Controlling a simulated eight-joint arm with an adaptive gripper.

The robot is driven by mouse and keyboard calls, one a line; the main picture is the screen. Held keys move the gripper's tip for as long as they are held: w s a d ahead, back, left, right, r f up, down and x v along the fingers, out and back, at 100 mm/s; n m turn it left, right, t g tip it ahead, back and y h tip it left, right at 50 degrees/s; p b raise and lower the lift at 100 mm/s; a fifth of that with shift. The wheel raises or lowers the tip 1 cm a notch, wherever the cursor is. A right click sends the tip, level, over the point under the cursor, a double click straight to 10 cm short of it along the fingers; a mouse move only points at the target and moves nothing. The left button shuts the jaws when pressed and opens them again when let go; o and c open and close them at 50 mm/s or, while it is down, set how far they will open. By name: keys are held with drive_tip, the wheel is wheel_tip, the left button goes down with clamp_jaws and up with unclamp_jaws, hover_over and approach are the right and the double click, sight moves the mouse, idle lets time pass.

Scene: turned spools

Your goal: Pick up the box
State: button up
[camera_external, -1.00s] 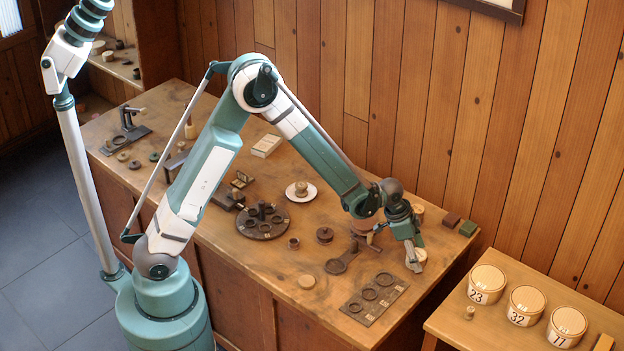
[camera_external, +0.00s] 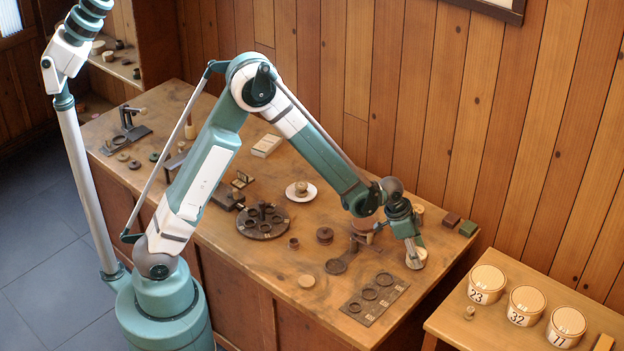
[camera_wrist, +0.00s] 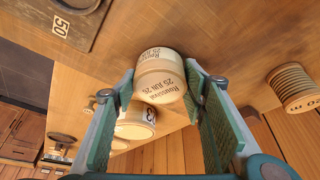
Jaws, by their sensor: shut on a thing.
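A small round pale wooden box (camera_wrist: 159,78) with a printed date label sits between the two green-padded fingers in the wrist view. My gripper (camera_wrist: 160,84) is shut on it. In the external view my gripper (camera_external: 414,262) points down at the right end of the workbench, with the pale box (camera_external: 419,254) at its fingertips and partly hidden. I cannot tell whether the box still touches the bench.
A dark plate with round holes (camera_external: 372,299) lies just left of my gripper. A wound spool (camera_wrist: 294,86) shows at right in the wrist view. Numbered round tubs (camera_external: 526,305) stand on a side table (camera_external: 455,322) beyond the workbench's right edge.

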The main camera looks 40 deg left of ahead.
drive_tip(key=shift+r, duration=4.75)
